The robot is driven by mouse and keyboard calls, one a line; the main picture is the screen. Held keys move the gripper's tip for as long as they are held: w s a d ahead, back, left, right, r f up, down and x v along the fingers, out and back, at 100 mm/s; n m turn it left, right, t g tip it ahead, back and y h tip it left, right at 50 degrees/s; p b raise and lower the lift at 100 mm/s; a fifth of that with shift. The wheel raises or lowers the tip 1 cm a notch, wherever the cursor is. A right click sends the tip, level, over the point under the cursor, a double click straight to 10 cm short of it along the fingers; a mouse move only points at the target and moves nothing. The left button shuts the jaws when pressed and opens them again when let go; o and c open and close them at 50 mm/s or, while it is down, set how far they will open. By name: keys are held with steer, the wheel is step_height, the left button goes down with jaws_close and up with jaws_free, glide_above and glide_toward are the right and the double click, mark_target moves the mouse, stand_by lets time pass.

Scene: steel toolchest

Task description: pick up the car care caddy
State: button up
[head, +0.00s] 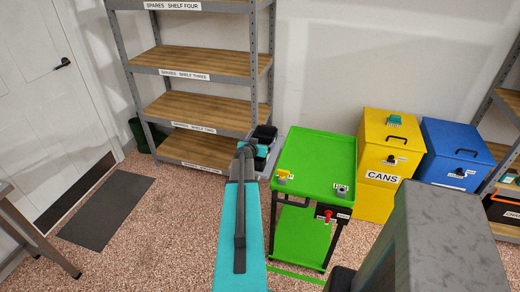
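I cannot clearly make out the car care caddy in the head view. My teal and grey arm reaches forward from the bottom middle. My dark gripper (264,136) is at its far end, in front of the right side of the spares shelving and left of the green cart. The gripper is small and partly hidden by my wrist, so its fingers cannot be made out. A grey, flat-edged thing (275,160) shows partly behind my wrist; I cannot tell what it is or whether the gripper touches it.
A green cart (322,155) bears a yellow item (284,175) and a small grey one (341,190). A yellow CANS bin (379,155) and a blue bin (453,150) stand to its right. Wooden shelves (203,111) look bare.

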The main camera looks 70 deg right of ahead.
steer(key=c, duration=0.5)
steer(key=shift+o, duration=0.2)
step_height(320, 180, up, 10)
steer(key=b, duration=0.1)
stand_by(0.4)
stand_by(0.5)
